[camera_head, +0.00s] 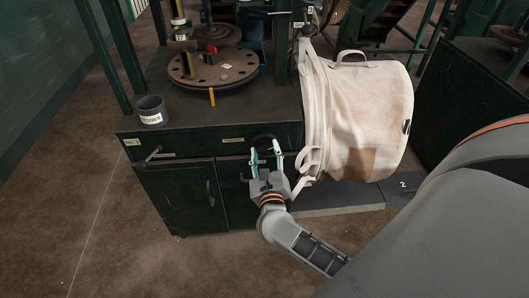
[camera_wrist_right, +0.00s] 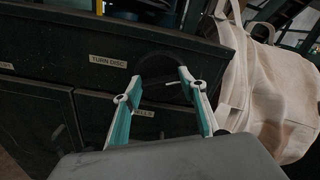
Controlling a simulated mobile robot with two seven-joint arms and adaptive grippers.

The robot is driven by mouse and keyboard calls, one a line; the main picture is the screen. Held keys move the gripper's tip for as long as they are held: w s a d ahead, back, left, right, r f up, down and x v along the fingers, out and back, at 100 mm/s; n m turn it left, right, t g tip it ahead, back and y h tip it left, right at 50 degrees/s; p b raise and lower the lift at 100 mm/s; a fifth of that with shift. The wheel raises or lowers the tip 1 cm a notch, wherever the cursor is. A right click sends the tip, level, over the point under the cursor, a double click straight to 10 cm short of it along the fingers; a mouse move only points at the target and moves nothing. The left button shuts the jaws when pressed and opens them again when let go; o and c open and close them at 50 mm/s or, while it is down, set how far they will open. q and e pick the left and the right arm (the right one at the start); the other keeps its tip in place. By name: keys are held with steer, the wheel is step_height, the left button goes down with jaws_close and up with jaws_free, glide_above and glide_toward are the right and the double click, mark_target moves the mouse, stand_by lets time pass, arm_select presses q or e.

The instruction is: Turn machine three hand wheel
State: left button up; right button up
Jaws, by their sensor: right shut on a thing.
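The hand wheel (camera_head: 263,139) is a black round wheel on the front of the dark green machine cabinet (camera_head: 190,141), which bears a small plate reading No. 3. In the wrist view the wheel (camera_wrist_right: 158,60) is a dark ring beside a "TURN DISC" label. My right gripper (camera_head: 264,148) is at the lower part of the wheel. Its fingers (camera_wrist_right: 156,84) stand apart with the wheel between them, shut on it. The exact contact is hard to make out in the dark. My left gripper is not in view.
A large pale bulk bag (camera_head: 362,115) hangs close to the right of the wheel. A round disc (camera_head: 213,72) and a labelled grey cup (camera_head: 151,111) are on the cabinet top. A crank handle (camera_head: 152,155) sticks out at the left. The floor (camera_head: 105,235) at left is clear.

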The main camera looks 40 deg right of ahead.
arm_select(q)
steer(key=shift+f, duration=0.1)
arm_select(e)
steer(key=shift+f, duration=0.1)
steer(key=o, duration=1.1)
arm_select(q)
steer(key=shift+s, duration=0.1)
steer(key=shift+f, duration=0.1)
arm_select(e)
steer(key=v, duration=1.2)
steer(key=shift+s, duration=0.1)
